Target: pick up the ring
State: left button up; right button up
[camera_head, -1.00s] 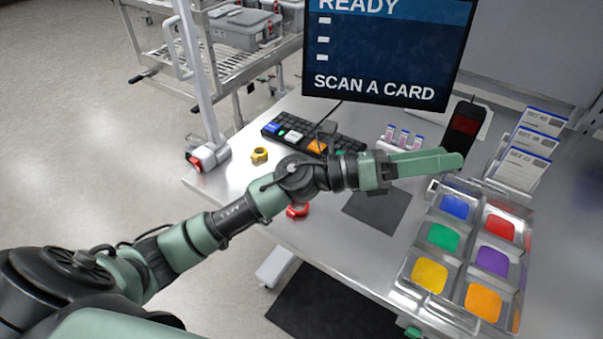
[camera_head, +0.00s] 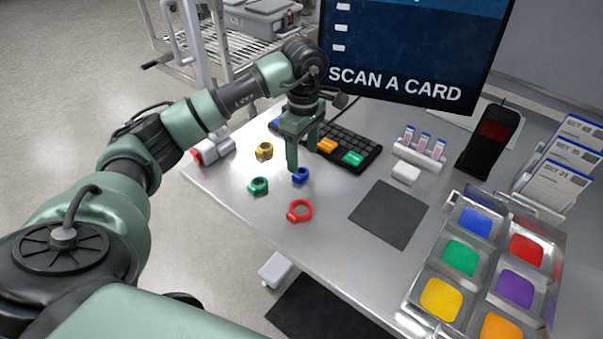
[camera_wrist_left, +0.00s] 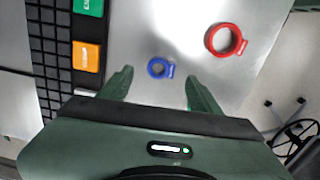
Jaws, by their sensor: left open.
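Several rings lie on the metal table. A blue ring (camera_head: 300,175) lies close to my left gripper (camera_head: 302,160), which points down above the table, open and empty. In the left wrist view the blue ring (camera_wrist_left: 160,68) shows between and just beyond the two green fingertips (camera_wrist_left: 158,80), apart from both. A larger red ring (camera_head: 299,211) lies nearer the front edge; it also shows in the left wrist view (camera_wrist_left: 226,40). A green ring (camera_head: 258,186) and a yellow ring (camera_head: 264,151) lie to the left of the gripper. My right gripper does not show.
A black keyboard (camera_head: 352,143) with coloured keys lies right beside my left gripper, below the screen (camera_head: 410,45). A dark mat (camera_head: 390,214), a vial rack (camera_head: 420,152), a card reader (camera_head: 488,138) and a tray with coloured compartments (camera_head: 450,221) stand further right.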

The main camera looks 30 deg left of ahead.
aim_at(300, 169)
pick_arm(q)
jog(key=f, duration=0.1)
jog(key=f+p, duration=0.1)
jog(key=f, duration=0.1)
jog(key=f+p, duration=0.1)
jog(key=shift+s+a+f, duration=0.25)
jog(key=shift+f, duration=0.6)
jog(key=c, duration=1.3)
